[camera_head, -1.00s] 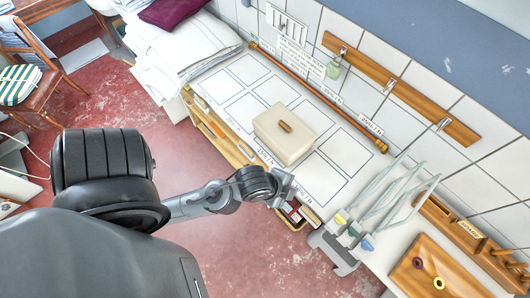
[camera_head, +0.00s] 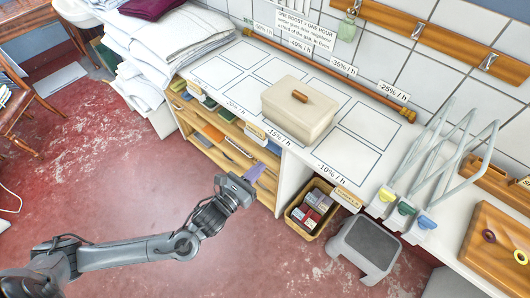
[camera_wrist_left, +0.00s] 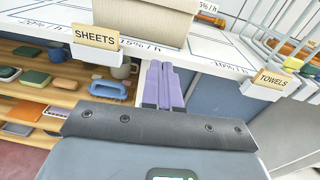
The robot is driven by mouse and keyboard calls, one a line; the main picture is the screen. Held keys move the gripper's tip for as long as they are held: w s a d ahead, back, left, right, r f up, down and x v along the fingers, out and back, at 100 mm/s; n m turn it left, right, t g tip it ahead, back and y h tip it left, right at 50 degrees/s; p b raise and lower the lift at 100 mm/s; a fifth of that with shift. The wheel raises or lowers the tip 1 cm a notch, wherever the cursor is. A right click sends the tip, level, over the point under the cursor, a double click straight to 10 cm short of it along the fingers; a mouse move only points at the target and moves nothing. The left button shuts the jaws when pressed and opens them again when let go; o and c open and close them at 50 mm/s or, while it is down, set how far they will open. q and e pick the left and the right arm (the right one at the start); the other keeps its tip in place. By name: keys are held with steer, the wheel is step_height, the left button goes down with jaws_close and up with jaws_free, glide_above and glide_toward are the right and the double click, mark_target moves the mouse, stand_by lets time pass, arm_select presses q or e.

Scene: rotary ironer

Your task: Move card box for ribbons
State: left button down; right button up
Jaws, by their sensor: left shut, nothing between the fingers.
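A cream lidded box (camera_head: 298,112) with a brown wooden handle on top stands upright on the white counter (camera_head: 352,172), over the marked rectangles near the "-15% / h" label. Its lower front also shows at the top of the left wrist view (camera_wrist_left: 150,10). My left gripper (camera_head: 262,170) is in front of the counter's front edge, lower left of the box and apart from it. Its purple fingers (camera_wrist_left: 163,75) are together and empty, pointing at the counter edge below the box. My right gripper is in neither view.
Shelves (camera_head: 215,125) with several small items sit under the counter. A basket of small boxes (camera_head: 312,208) and a grey stool (camera_head: 365,247) stand on the floor. Wire racks (camera_head: 440,170) stand right of the box. "SHEETS" (camera_wrist_left: 96,37) and "TOWELS" (camera_wrist_left: 273,80) signs line the edge.

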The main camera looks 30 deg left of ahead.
arm_select(q)
steer(key=w, duration=0.1)
glide_toward(293, 130)
steer(key=shift+m+t, duration=0.3)
steer(key=w, duration=0.4)
steer(key=w+d, duration=0.1)
steer(key=w, duration=0.1)
steer(key=shift+w+d+f+b, duration=0.1)
steer(key=shift+w+b, duration=0.2)
steer(key=shift+w, duration=0.05)
